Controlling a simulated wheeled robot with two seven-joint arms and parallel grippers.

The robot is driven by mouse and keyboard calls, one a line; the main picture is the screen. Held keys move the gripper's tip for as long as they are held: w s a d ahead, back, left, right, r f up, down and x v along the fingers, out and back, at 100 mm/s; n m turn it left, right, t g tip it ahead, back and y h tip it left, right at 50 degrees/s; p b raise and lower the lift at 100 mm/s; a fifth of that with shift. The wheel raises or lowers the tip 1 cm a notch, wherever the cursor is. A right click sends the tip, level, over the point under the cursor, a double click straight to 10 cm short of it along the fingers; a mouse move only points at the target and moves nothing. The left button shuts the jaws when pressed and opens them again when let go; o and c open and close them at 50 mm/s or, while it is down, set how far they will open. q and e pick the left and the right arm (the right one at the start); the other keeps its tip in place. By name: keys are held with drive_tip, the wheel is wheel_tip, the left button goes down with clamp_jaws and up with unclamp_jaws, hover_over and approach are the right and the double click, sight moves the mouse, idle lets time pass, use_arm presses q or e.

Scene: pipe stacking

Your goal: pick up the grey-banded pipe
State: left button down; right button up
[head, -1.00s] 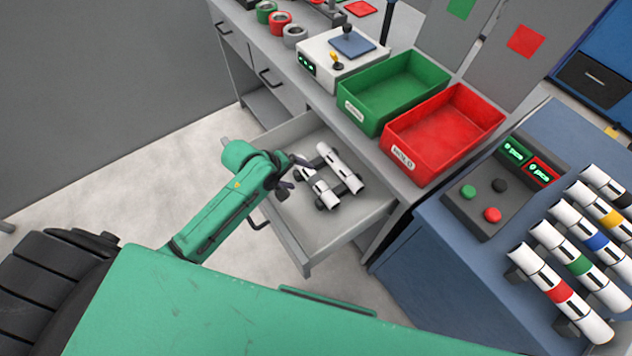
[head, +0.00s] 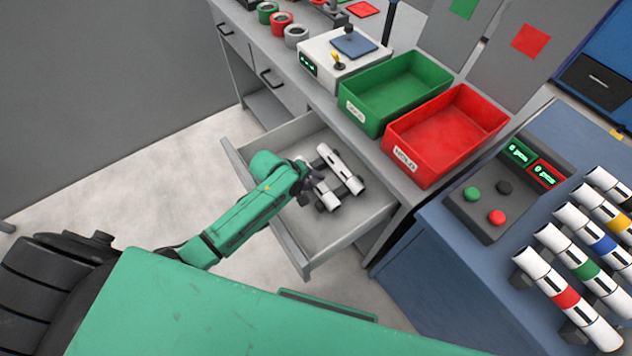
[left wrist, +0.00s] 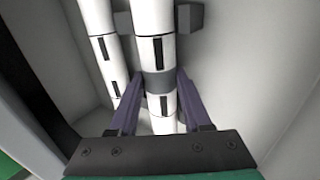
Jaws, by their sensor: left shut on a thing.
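The grey-banded pipe (head: 328,199) is white with black marks and lies on the dark supports in the open drawer. In the left wrist view its grey band (left wrist: 157,83) shows between the fingers. My left gripper (head: 314,187) is over this pipe, and its two purple-grey fingers (left wrist: 158,95) are shut on it at the band. The pipe still appears to be at the supports; whether it is clear of them I cannot tell. A second white pipe (head: 342,169) lies beside it, also in the left wrist view (left wrist: 102,45). My right gripper is not in view.
The open drawer (head: 305,250) has walls close around the pipes. Green (head: 362,110) and red (head: 425,168) bins stand on the bench above it. At right, a blue cabinet carries a button box (head: 492,197) and several colour-banded pipes (head: 566,296).

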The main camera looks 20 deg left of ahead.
sight(313, 181)
use_arm(q)
wheel_tip(313, 181, up, 20)
drive_tip(key=p, duration=0.2)
idle(1.0)
